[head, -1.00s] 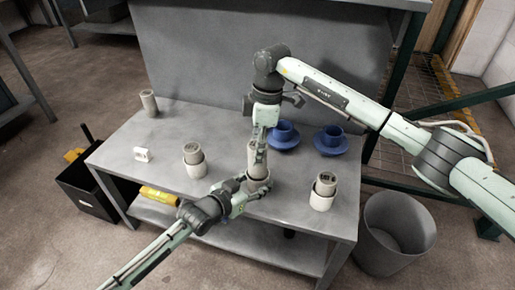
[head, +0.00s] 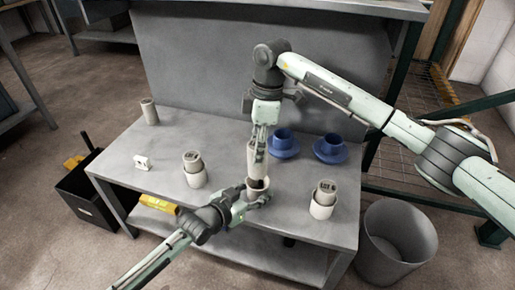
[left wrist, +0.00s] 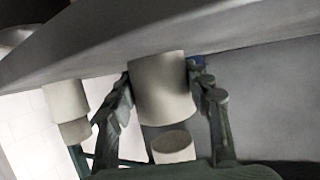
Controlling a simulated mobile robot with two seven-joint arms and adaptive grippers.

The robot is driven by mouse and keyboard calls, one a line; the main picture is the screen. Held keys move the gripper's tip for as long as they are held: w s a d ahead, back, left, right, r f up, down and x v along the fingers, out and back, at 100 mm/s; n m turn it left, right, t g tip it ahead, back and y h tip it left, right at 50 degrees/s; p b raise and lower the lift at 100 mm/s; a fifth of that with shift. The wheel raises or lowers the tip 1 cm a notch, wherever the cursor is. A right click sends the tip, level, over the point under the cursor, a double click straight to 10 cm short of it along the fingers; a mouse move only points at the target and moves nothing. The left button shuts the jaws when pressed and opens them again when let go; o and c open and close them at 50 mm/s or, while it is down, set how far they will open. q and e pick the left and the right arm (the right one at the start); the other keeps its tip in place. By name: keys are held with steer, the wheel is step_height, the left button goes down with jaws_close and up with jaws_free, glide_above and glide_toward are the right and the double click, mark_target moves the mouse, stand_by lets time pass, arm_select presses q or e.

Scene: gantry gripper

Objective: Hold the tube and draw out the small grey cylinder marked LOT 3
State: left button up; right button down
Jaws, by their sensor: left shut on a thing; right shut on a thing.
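My left gripper (head: 252,196) is shut around a pale tube (head: 259,193) near the table's front. The tube's dark upper opening shows. In the left wrist view the same tube (left wrist: 162,88) sits between the fingers. My right gripper (head: 259,138) points down above it, shut on a small grey cylinder (head: 256,160). In the left wrist view, which looks upside down, the cylinder's end (left wrist: 173,147) stands clear of the tube with a gap between. The mark on the held cylinder cannot be read.
Other pale tubes with grey cylinders stand left (head: 194,172) and right (head: 323,205). Two blue cups on saucers (head: 283,143) (head: 330,149) stand behind. A small white object (head: 142,162) and a lone cylinder (head: 150,111) are at left. A grey bin (head: 400,240) stands right of the table (head: 225,145).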

steer(key=shift+r, duration=0.15)
steer(key=shift+r, duration=1.4)
arm_select(q)
steer(key=o, duration=1.2)
steer(key=shift+o, duration=0.2)
